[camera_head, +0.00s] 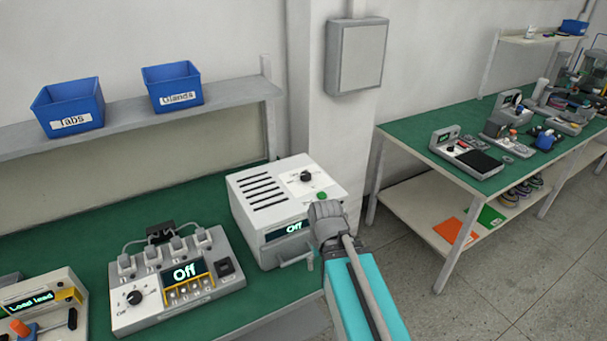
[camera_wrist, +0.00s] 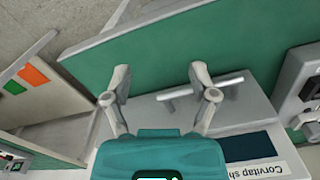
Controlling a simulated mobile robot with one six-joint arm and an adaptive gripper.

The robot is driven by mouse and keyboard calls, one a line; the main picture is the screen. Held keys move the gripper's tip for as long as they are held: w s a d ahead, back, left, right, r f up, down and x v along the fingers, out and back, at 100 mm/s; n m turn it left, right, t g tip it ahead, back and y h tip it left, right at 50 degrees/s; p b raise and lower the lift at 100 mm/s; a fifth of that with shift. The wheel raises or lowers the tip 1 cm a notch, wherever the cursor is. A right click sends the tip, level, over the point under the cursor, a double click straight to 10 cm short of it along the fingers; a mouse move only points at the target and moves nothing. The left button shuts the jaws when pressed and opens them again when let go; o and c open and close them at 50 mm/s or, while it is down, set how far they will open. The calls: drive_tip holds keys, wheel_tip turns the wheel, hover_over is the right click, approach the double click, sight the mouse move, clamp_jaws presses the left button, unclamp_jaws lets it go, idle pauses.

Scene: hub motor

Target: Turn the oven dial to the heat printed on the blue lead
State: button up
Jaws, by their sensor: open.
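My arm is in front of the oven's right side. In the wrist view my gripper (camera_wrist: 160,76) is open with nothing between its fingers; a pale bar handle (camera_wrist: 178,94) is close to the right finger. I cannot make out a blue lead or its print.
A grey device (camera_head: 175,282) with a dial and an "Off" screen stands left of the oven. A "Load lead" device (camera_head: 40,305) is at lower left. Blue bins (camera_head: 68,105) sit on a shelf. A second green bench (camera_head: 425,128) with several devices is at right, across open floor.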

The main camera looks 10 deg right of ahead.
sight(306, 175)
drive_tip(key=w+d+r+n+y+p, duration=0.1)
drive_tip(key=w+d+r+n+p, duration=0.1)
drive_tip(key=w+r+n+p, duration=0.2)
drive_tip(key=w+d+r+n+t+y+p, duration=0.1)
drive_tip(key=w+r+n+p, duration=0.3)
drive_tip(key=w+r+p, duration=0.5)
drive_tip(key=w+d+r+n+t+y+p, duration=0.1)
drive_tip(key=w+d+r+n+y+p, duration=0.1)
drive_tip(key=w+r+p, duration=0.5)
drive_tip(key=shift+w+d+r+n+p, duration=0.1)
drive_tip(key=shift+w+d+r+n, duration=0.2)
drive_tip(key=shift+w, duration=0.65)
drive_tip(key=shift+w+d+r+n+p, duration=0.15)
drive_tip(key=shift+w+r+n, duration=0.25)
drive_tip(key=shift+w, duration=0.55)
drive_tip(key=shift+w+d+r+n+p, duration=0.1)
drive_tip(key=shift+w+r+n, duration=0.25)
drive_tip(key=shift+w, duration=0.6)
drive_tip(key=shift+w+d+r+n, duration=0.15)
drive_tip(key=shift+w+r+n, duration=0.15)
drive_tip(key=shift+w, duration=0.1)
drive_tip(key=shift+f, duration=0.2)
drive_tip(key=b+x, duration=1.2)
drive_tip(key=x, duration=0.1)
drive_tip(key=shift+w+f, duration=0.1)
drive_tip(key=shift+f, duration=0.1)
